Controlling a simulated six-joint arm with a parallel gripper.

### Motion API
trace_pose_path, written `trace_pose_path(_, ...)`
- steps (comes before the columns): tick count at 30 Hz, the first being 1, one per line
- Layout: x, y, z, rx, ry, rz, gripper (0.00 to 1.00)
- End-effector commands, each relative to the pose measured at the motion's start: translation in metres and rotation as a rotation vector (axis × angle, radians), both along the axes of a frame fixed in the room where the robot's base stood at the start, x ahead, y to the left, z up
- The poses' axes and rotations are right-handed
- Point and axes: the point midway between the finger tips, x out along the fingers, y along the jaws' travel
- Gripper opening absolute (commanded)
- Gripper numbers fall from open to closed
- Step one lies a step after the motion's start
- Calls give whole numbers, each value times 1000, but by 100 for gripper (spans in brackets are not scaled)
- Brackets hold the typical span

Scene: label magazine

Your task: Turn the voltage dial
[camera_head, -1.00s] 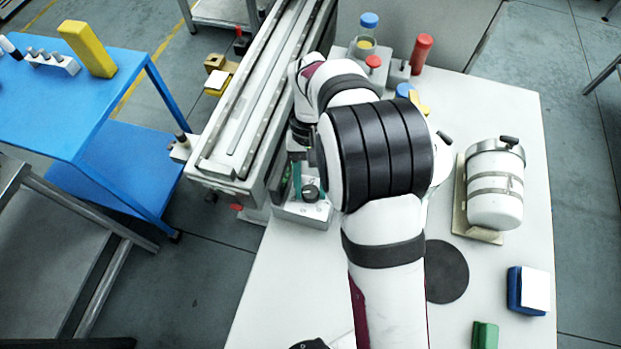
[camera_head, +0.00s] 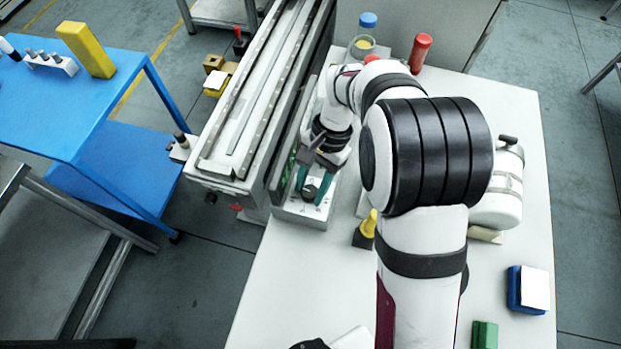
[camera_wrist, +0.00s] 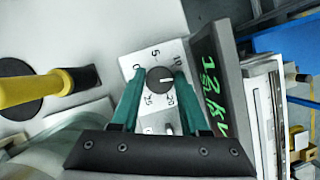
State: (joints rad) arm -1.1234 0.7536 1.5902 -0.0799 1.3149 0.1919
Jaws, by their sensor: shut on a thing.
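The voltage dial (camera_head: 310,192) is a dark round knob on the light front panel of a grey unit. In the wrist view the dial (camera_wrist: 160,79) has a white pointer line, toward the right, between the printed 10 and 20. My gripper (camera_wrist: 160,76) has its green fingers on either side of the dial, shut on it. In the head view my gripper (camera_head: 312,184) stands over the panel (camera_head: 300,212). A dark display (camera_wrist: 215,80) beside the dial shows green digits ending in kV; I cannot read them all surely.
A yellow-handled tool on a dark base (camera_head: 364,232) stands right of the panel. A grey rail (camera_head: 255,90) runs along the unit's left. A white tank (camera_head: 497,205) is partly behind my arm.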

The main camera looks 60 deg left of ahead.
Motion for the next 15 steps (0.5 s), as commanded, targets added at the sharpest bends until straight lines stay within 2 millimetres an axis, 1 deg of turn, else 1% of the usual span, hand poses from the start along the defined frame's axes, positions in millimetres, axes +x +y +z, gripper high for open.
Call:
trace_pose_path(6, 1, 0, 0, 3, -2, -141, 0)
trace_pose_path(15, 1, 0, 0, 3, -2, -250, 0)
